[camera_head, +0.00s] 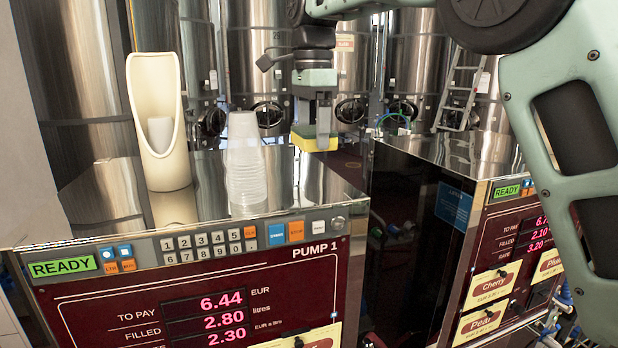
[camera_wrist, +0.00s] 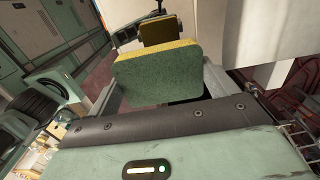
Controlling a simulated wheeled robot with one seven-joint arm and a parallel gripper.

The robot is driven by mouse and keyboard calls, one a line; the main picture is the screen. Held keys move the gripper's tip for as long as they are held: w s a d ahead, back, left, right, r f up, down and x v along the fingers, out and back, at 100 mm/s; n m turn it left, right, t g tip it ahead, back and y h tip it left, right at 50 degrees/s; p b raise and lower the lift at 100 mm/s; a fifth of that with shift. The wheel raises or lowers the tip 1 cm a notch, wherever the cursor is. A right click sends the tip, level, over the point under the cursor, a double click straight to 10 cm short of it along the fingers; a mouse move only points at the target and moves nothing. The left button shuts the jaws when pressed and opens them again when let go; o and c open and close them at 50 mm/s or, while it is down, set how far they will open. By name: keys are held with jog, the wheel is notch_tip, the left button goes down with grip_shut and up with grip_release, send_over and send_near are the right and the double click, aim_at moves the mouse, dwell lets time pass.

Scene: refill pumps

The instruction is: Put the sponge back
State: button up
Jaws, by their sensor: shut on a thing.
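The sponge (camera_head: 314,139), yellow with a green face, hangs in my gripper (camera_head: 322,118) near the back right of the pump 1 top. My gripper is shut on it and points down. In the wrist view the green face of the sponge (camera_wrist: 158,75) fills the middle, with its yellow edge along the top. Whether the sponge touches the metal top below is hard to tell; it looks held above it. No clear holder for the sponge can be made out.
On the pump 1 top (camera_head: 290,185) stand a cream scoop-shaped holder (camera_head: 175,100) with a small cup inside, and a stack of clear cups (camera_head: 245,165) just left of the sponge. A second pump (camera_head: 450,160) stands to the right across a gap. Steel tanks (camera_head: 255,50) line the back.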

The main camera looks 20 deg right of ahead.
aim_at(313, 129)
notch_tip(313, 129, down, 9)
jog(key=shift+s+r+p, duration=0.1)
jog(key=shift+r+p, duration=0.1)
jog(key=shift+p, duration=0.9)
jog(key=shift+f, duration=0.1)
jog(key=o, duration=0.7)
notch_tip(313, 129, up, 12)
jog(key=shift+r+b, duration=0.15)
jog(key=shift+b, duration=0.85)
